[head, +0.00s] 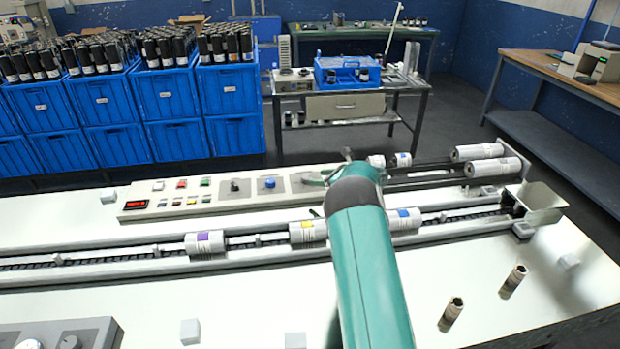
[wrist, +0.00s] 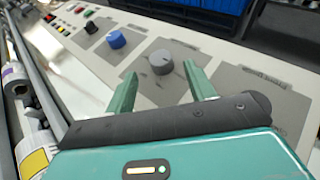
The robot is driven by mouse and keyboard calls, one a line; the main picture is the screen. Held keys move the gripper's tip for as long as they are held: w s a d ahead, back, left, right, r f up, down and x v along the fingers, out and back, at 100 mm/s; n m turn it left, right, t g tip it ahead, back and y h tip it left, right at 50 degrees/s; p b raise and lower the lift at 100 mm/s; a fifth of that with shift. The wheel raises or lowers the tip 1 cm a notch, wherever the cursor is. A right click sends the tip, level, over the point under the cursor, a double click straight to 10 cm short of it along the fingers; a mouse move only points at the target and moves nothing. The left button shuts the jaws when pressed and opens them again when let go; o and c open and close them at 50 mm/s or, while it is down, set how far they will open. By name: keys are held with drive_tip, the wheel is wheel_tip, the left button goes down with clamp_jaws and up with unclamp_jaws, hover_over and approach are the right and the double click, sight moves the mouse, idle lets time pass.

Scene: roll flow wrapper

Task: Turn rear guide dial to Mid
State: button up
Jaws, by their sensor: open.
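A grey round dial (wrist: 160,62) sits on a grey plate of the control panel, ahead of my gripper in the wrist view. My gripper (wrist: 161,76) is open, with one green finger to each side of the dial and nothing held. I cannot tell whether the fingers touch it. In the head view my gripper (head: 328,171) is over the right part of the panel (head: 220,201), and my arm hides much of that area. The printed labels are too small to read, so the dial's name and setting are unclear.
A blue dial (wrist: 116,40) and a black knob (wrist: 90,28) stand further along the panel. A conveyor with wrapped rolls (head: 205,242) runs in front of it. Blue crates (head: 233,90) stand behind.

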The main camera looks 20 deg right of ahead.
sight(307, 177)
drive_tip(key=x, duration=0.5)
drive_tip(key=shift+w+a+f, duration=0.1)
drive_tip(key=shift+w, duration=0.15)
drive_tip(key=c, duration=1)
